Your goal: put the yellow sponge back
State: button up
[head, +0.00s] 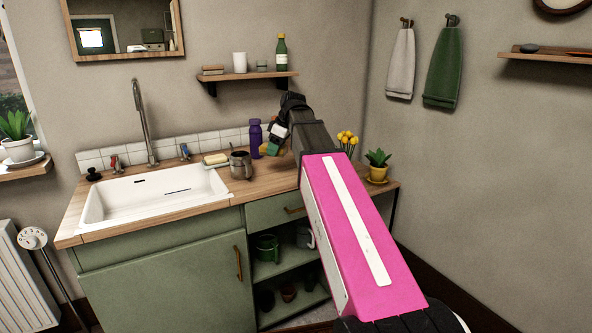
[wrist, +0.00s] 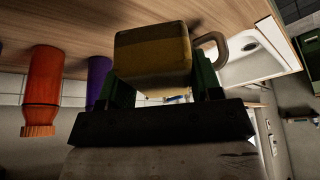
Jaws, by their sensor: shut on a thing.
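The yellow sponge (wrist: 153,57) is a blocky dull-yellow piece between the two green fingers of my gripper (wrist: 160,82) in the wrist view. My gripper is shut on it. In the head view my gripper (head: 275,143) is over the right part of the wooden counter (head: 220,196), just right of the purple bottle (head: 255,138). Only a small yellow bit of the sponge shows there, and the arm hides the counter behind it. The gap between sponge and counter cannot be told.
A metal mug (head: 241,166) stands left of my gripper, beside a pale bar on a dish (head: 215,160) at the white sink (head: 150,197). An orange bottle (wrist: 42,88) shows in the wrist view. Yellow flowers (head: 347,138) and a potted plant (head: 377,166) stand at right.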

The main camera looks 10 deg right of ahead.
send_over(293, 174)
jog(key=d, duration=0.1)
jog(key=f, duration=0.4)
jog(key=shift+s+d+f, duration=0.1)
jog(key=shift+s+f, duration=0.1)
jog(key=shift+f, duration=2.15)
jog(key=o, duration=1)
jog(key=shift+f, duration=0.1)
jog(key=v, duration=1.2)
